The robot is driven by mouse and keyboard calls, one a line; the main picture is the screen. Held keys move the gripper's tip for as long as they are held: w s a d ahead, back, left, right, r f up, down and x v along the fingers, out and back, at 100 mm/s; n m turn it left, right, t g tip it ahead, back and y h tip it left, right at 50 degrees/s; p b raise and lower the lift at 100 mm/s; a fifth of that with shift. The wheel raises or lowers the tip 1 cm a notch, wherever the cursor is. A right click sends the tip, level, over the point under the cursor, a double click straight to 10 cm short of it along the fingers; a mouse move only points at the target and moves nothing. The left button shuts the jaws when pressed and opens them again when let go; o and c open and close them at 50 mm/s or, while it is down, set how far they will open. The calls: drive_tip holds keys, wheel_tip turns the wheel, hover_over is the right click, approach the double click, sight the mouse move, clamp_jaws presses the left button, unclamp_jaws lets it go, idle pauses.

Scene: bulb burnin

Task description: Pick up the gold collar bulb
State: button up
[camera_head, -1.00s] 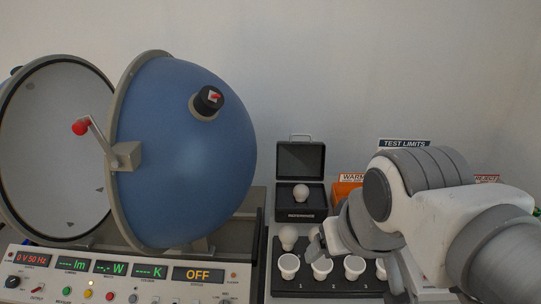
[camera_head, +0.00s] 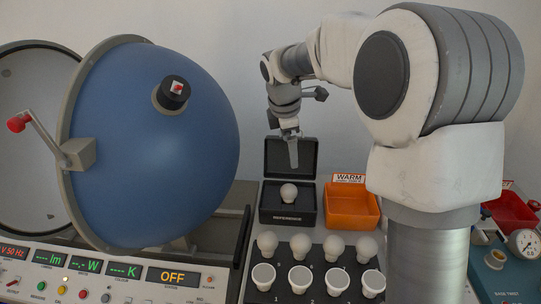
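Several white bulbs stand in a back row on the dark rack (camera_head: 318,262), among them a left bulb (camera_head: 267,243), a second bulb (camera_head: 300,245), a third bulb (camera_head: 334,246) and a right bulb (camera_head: 366,248). Another bulb (camera_head: 289,193) sits in the open black reference box (camera_head: 288,218). No gold collar can be made out on any bulb; their lower parts are hidden or too small. My gripper (camera_head: 293,158) points down above the reference box, in front of or near its raised lid, seen edge-on. Its finger gap is not visible, and nothing shows hanging from it.
White cups (camera_head: 299,279) stand in the rack's front row. An orange WARM bin (camera_head: 350,204) is right of the box. The blue sphere (camera_head: 155,145) and control panel (camera_head: 95,281) fill the left. My arm hides much of the right, beside a teal gauge unit (camera_head: 494,274).

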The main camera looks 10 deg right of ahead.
sight(288, 188)
drive_tip(key=w+f+n, duration=0.1)
drive_tip(key=w+f, duration=0.2)
drive_tip(key=f, duration=0.3)
drive_tip(key=w+f+n, duration=0.2)
drive_tip(key=w+f, duration=0.1)
drive_tip(key=f, duration=0.3)
drive_tip(key=w+d+f+n+b, duration=0.1)
drive_tip(key=w+f, duration=0.2)
drive_tip(key=f, duration=0.4)
drive_tip(key=shift+w+n+g, duration=0.3)
drive_tip(key=shift+w+g, duration=0.1)
drive_tip(key=shift+d+x, duration=0.15)
drive_tip(key=shift+x, duration=1.2)
drive_tip(key=shift+d+x, duration=0.15)
drive_tip(key=shift+x, duration=1.15)
drive_tip(key=shift+s, duration=0.1)
drive_tip(key=c, duration=1.3)
